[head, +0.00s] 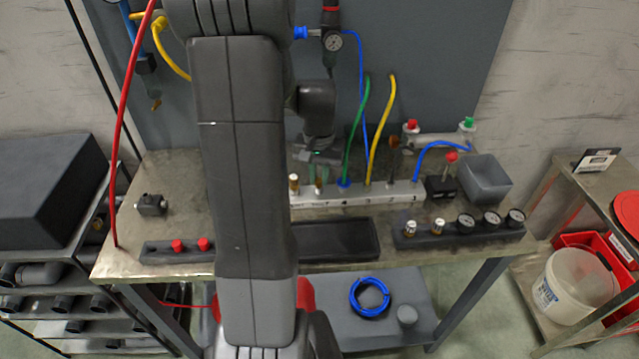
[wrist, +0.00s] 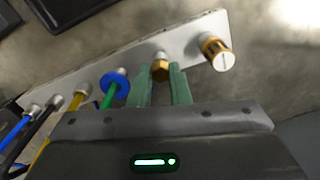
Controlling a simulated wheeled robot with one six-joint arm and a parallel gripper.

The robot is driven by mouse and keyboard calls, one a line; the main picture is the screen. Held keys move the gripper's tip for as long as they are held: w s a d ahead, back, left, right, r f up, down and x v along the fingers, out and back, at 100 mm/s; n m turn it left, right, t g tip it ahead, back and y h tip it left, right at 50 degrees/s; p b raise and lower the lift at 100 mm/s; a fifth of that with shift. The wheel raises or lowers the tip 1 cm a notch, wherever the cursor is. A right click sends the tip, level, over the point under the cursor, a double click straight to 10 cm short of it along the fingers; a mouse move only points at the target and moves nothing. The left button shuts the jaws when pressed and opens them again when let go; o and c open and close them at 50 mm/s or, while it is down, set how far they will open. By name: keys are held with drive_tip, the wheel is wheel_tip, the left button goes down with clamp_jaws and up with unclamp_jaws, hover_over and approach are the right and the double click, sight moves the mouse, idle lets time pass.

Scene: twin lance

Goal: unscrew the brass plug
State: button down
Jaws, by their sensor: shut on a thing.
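The brass plug (wrist: 160,69) is a hex-headed piece on a pale port of the grey manifold bar (wrist: 65,88). In the wrist view it sits between the tips of my gripper's two green fingers (wrist: 161,76). My gripper (head: 318,173) is shut on the plug, reaching down to the bar from behind in the head view. The plug also shows below the fingers in the head view (head: 319,188). It is still at its port; I cannot tell whether its thread has turned.
A brass fitting with a pale cap (wrist: 216,54) stands close beside the plug. On the other side are a green hose (wrist: 109,94) in a blue collar and yellow, black and blue lines. A grey bin (head: 484,180) and a gauge rack (head: 458,230) are at right.

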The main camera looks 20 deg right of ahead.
drive_tip(key=n, duration=0.7)
drive_tip(key=shift+n, duration=0.4)
drive_tip(key=n, duration=0.7)
drive_tip(key=c, duration=1.5)
unclamp_jaws()
